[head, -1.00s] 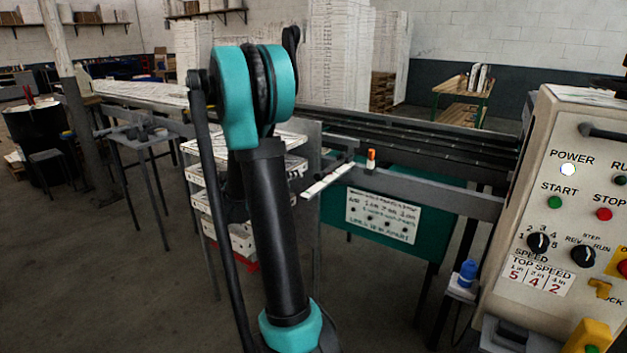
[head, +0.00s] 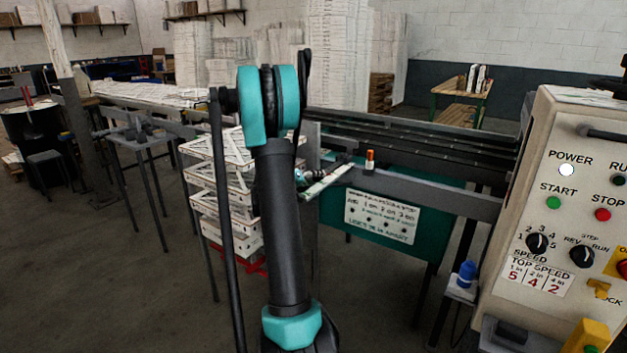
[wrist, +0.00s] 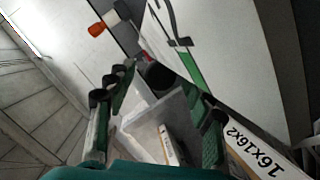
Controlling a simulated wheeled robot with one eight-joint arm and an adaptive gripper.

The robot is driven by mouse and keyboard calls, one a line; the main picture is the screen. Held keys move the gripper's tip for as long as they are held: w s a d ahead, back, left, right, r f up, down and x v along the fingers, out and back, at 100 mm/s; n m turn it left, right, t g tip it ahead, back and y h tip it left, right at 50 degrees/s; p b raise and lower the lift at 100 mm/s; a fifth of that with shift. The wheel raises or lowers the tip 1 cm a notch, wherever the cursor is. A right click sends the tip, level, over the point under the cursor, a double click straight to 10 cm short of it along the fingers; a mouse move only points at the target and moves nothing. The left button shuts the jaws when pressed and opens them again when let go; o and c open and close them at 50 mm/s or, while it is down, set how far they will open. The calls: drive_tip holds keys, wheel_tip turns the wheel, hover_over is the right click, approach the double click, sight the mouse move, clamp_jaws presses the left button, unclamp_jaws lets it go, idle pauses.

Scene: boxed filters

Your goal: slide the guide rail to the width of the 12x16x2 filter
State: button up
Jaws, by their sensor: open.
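My gripper (wrist: 160,115) is open in the wrist view, one dark finger at each side. Between and beyond the fingers are a dark round knob-like part (wrist: 160,75) and a pale grey plate; I cannot tell whether the fingers touch either. A white edge printed "16x16x2" (wrist: 262,155) runs at lower right; no 12x16x2 label is readable. In the head view my gripper (head: 309,180) is small and partly hidden by my arm, at the near end of a pale strip (head: 332,180). I cannot tell for certain which part is the guide rail.
An orange-topped piece (head: 370,160) stands by the machine's grey side beam (head: 440,192). It probably also shows in the wrist view (wrist: 97,29). A control panel (head: 570,220) stands at right. A rack of white boxed filters (head: 235,190) is left of my arm.

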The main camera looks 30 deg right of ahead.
drive_tip(key=shift+c, duration=0.3)
clamp_jaws()
drive_tip(key=s+a, duration=0.3)
drive_tip(key=a, duration=0.5)
drive_tip(key=s+a, duration=0.3)
drive_tip(key=a, duration=0.5)
drive_tip(key=shift+s+a, duration=0.15)
drive_tip(key=shift+s, duration=0.25)
drive_tip(key=shift+o, duration=0.3)
unclamp_jaws()
drive_tip(key=v, duration=1.2)
